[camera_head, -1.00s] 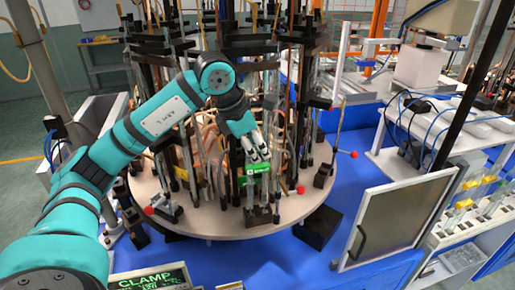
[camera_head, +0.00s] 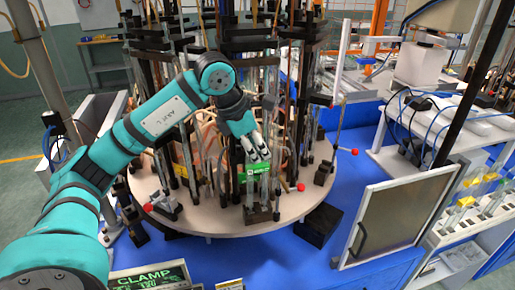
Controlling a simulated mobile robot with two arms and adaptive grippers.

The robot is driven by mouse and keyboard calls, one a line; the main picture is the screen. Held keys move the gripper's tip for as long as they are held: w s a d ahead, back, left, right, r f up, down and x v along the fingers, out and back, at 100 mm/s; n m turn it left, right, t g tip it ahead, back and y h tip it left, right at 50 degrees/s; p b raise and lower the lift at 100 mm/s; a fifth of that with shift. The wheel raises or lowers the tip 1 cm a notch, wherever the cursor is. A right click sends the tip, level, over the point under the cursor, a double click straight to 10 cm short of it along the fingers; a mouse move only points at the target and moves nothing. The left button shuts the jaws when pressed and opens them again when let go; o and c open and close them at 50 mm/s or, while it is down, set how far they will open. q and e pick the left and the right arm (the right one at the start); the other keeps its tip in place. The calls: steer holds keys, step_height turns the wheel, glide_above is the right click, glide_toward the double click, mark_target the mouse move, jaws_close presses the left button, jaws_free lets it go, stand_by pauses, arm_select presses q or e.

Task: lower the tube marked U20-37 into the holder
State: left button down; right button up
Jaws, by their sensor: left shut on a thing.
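My left gripper (camera_head: 257,155) points down at the front of the round rig and is shut on a thin tube. A green label (camera_head: 258,169) shows just below its fingertips; its text is too small to read, so I cannot confirm the mark U20-37. A dark holder block (camera_head: 258,214) sits on the round platform directly below. The tube is thin and hard to separate from the rods behind it; I cannot tell whether its lower end is inside the holder or above it. My right gripper is not in view.
The round platform (camera_head: 215,225) carries several upright black posts and clear tubes close around my gripper. Red knobs (camera_head: 301,187) stick out near its rim. A framed panel (camera_head: 392,222) stands at the right. A CLAMP display (camera_head: 150,278) is at the bottom.

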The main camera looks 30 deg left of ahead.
arm_select(q)
steer(key=shift+f+b, duration=0.6)
steer(key=shift+f, duration=0.2)
steer(key=c, duration=1.2)
jaws_free()
steer(key=shift+r, duration=0.15)
steer(key=shift+r+p, duration=1.85)
steer(key=shift+r, duration=0.35)
